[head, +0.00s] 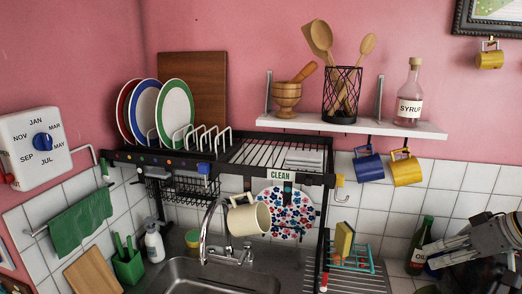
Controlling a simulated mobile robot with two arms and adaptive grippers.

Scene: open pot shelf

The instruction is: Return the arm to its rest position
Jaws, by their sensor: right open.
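My right gripper (430,257) is at the right edge of the head view, over the right end of the counter. Its fingers point left and are open, with nothing seen between them. They are close beside a dark green oil bottle (421,243), seemingly in front of part of it; whether they touch is unclear. Part of my right arm is cut off by the picture edge. My left gripper is out of view.
A black dish rack (225,172) with plates stands over the sink (215,277). A cream mug (248,219) is near the tap. Blue and yellow mugs hang below the white shelf (352,125). A sponge (344,240) sits in a teal wire holder left of the bottle.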

